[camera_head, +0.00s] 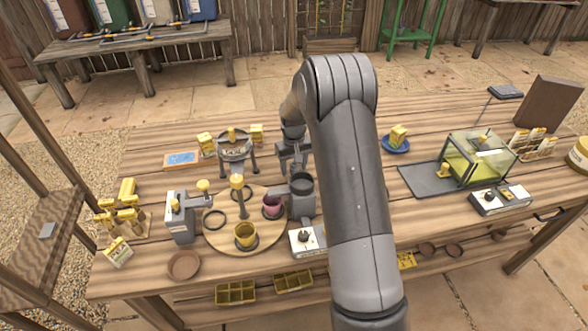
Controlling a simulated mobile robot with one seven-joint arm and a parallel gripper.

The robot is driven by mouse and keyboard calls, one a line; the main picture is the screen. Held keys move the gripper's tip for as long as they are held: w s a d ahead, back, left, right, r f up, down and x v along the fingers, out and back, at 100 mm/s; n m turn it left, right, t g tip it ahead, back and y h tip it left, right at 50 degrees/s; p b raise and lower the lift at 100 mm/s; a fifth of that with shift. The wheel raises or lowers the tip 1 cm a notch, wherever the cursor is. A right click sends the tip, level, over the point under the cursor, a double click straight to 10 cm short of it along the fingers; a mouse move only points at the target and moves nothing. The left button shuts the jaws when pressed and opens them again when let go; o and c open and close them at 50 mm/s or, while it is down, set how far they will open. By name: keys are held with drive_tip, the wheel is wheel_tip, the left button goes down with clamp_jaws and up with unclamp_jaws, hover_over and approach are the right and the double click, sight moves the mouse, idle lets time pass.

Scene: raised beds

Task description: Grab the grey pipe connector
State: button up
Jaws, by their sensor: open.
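A grey piece with a round dark opening (302,184), which looks like the grey pipe connector, stands at the right edge of a round wooden board (220,244). Its right side is close to my arm in the picture, and its exact shape is hard to make out. My gripper (292,165) points down just behind and above it in the picture. The gripper is open, and I see nothing between its fingers. The fingers are small and partly lost against the grey parts around them, so I cannot tell the exact gap to the piece.
A pink cup (272,207), a yellow cup (246,235) and a yellow-topped post (238,196) crowd the board. A grey stand (179,218) is left of it. My arm hides the table's middle.

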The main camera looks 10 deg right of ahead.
drive_tip(key=shift+c, duration=0.5)
drive_tip(key=c, duration=0.9)
drive_tip(key=shift+r, duration=0.1)
drive_tip(key=shift+c, duration=0.2)
